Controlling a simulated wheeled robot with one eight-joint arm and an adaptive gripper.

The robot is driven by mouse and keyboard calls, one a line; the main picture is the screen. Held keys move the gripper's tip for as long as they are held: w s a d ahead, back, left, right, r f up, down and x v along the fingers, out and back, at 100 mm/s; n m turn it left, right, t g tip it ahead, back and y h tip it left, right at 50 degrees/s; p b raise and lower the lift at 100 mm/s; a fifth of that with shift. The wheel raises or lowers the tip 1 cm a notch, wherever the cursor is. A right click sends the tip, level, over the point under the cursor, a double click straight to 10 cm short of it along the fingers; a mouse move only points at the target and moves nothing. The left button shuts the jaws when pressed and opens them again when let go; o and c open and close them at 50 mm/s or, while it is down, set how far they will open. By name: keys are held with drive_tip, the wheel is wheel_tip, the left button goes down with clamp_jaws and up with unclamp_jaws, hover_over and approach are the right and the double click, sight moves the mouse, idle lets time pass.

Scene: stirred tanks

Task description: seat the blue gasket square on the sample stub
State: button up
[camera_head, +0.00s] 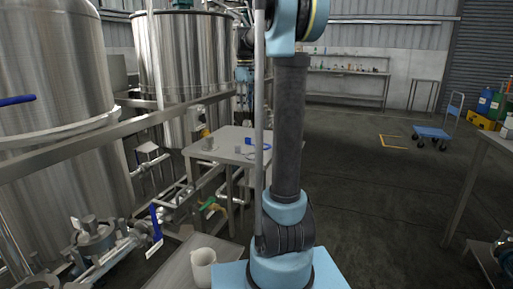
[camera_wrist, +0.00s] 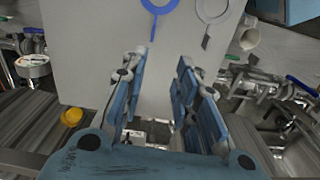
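The blue gasket (camera_wrist: 153,28) lies flat on the grey table at the top of the wrist view; its ring is cut by the frame edge, and a straight tab points toward my gripper. Bits of blue, probably the gasket, show on the table in the head view (camera_head: 262,147), partly behind my arm. My gripper (camera_wrist: 158,65) is open and empty above the table, its two blue fingers wide apart. The gasket lies beyond the fingertips, apart from them. I cannot pick out the sample stub with certainty in either view.
A pale ring with a dark tab (camera_wrist: 206,42) lies right of the gasket. The grey table (camera_head: 230,134) carries small grey cylinders (camera_head: 208,144). Steel tanks (camera_head: 188,55), rails and valves crowd the left. Open floor (camera_head: 375,185) lies right.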

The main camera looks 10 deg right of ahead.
drive_tip(key=shift+n, duration=0.3)
drive_tip(key=f, duration=0.4)
drive_tip(key=w+f, duration=0.1)
drive_tip(key=f, duration=0.3)
drive_tip(key=w+f, duration=0.1)
drive_tip(key=f, duration=0.2)
drive_tip(key=shift+f, duration=0.4)
drive_tip(key=shift+d+f, duration=0.2)
drive_tip(key=shift+f, duration=2.45)
drive_tip(key=shift+c, duration=0.3)
clamp_jaws()
